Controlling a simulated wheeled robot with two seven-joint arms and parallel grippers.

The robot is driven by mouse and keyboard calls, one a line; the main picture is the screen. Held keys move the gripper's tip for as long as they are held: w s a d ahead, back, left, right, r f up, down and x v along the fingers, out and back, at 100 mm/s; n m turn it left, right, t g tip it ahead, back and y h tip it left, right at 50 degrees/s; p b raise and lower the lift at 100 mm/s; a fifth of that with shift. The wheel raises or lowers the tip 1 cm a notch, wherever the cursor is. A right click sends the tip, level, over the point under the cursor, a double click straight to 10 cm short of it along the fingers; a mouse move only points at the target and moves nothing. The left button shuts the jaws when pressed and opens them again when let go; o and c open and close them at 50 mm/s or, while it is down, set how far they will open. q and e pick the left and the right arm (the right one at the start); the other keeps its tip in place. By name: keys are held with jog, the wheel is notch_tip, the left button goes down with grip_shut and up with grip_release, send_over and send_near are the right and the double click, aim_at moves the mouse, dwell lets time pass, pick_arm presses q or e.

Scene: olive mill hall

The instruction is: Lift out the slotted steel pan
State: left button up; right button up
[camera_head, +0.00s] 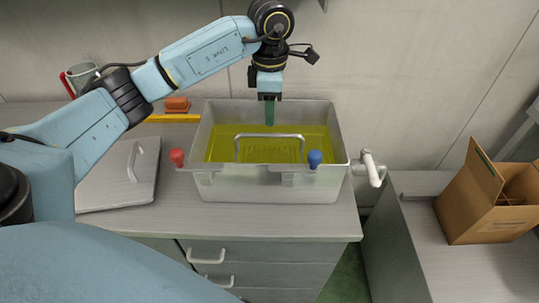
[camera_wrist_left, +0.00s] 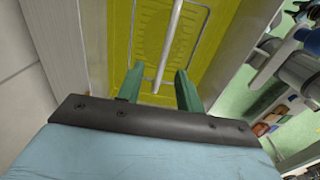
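The slotted steel pan (camera_head: 268,151) lies in yellow-green oil inside a steel tank (camera_head: 215,185). Its slots show faintly through the oil, and its arched handle (camera_head: 270,135) rises above the surface. My left gripper (camera_head: 270,122) points down over the tank, with its green fingertips just above or behind the handle. In the left wrist view the fingers (camera_wrist_left: 158,82) are apart and empty. The handle bar (camera_wrist_left: 170,43) runs up the picture from between them, over the pan in the oil (camera_wrist_left: 150,30). Whether the fingers touch the handle cannot be told. My right gripper is not in view.
Red (camera_head: 177,157) and blue (camera_head: 315,158) knobs sit at the tank's front. A white tap (camera_head: 370,166) sticks out at its right. A lid with a handle (camera_head: 120,180) lies left on the counter. A cardboard box (camera_head: 478,200) stands on the right bench.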

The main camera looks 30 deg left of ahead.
aim_at(269, 134)
pick_arm(q)
jog(key=f, duration=0.4)
jog(key=shift+s+d+f, duration=0.1)
jog(key=shift+s, duration=0.3)
jog(key=shift+f, duration=0.6)
grip_shut()
jog(key=shift+w, duration=0.1)
